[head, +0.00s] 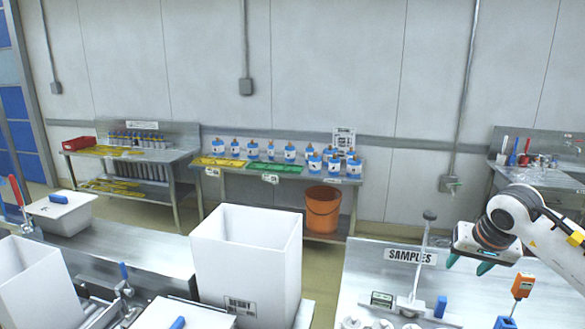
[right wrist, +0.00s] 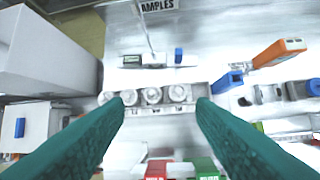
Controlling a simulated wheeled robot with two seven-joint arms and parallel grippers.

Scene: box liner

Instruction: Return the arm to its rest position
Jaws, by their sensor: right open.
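My right arm (head: 525,215) comes in from the right in the head view. Its gripper (head: 469,265) points down above the right-hand metal bench (head: 450,285), near the "SAMPLES" sign (head: 409,256). In the right wrist view the two teal fingers stand wide apart with nothing between their tips (right wrist: 160,104). Below them is a rack with several round pale caps (right wrist: 152,95), apart from the fingers. My left gripper is not in view.
A tall white open box (head: 246,265) stands on the middle bench. Another white box (head: 38,285) is at the left. A metal stand (head: 425,245) rises left of the right gripper. An orange-topped tool (head: 522,286) is below the right arm. The aisle behind is clear.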

